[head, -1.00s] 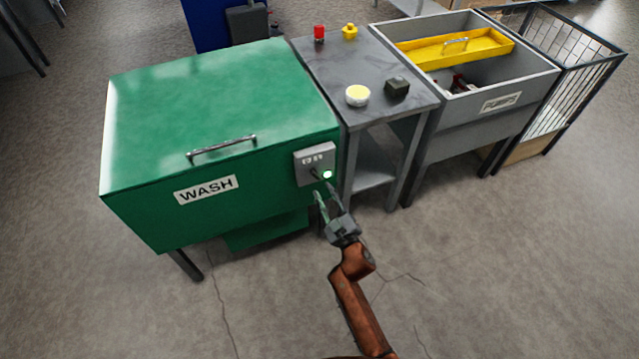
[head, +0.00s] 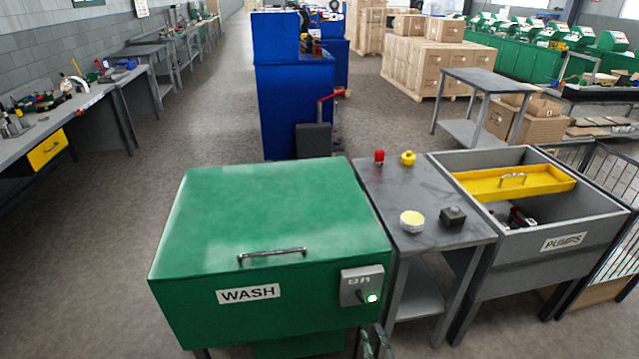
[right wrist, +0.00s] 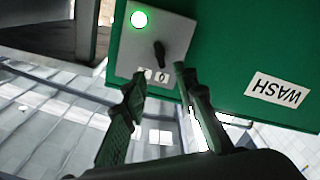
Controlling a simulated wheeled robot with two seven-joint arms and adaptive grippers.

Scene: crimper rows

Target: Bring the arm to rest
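My right gripper (head: 374,343) shows only its finger ends at the bottom edge of the head view, below the switch box of the green wash cabinet (head: 270,215). In the right wrist view the gripper (right wrist: 160,90) has its two fingers apart with nothing between them. The grey switch box (head: 361,287) has a dark knob and a lit green lamp. In the right wrist view the switch box (right wrist: 150,47) lies just beyond the fingertips, apart from them as far as I can tell. My left gripper is not in view.
A grey table (head: 425,190) beside the cabinet holds a red item (head: 379,157), a yellow item (head: 407,158), a round yellow-topped item (head: 412,221) and a dark block (head: 453,217). A grey pumps bin (head: 525,262) with a yellow tray (head: 520,182) stands at right. Floor at left is clear.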

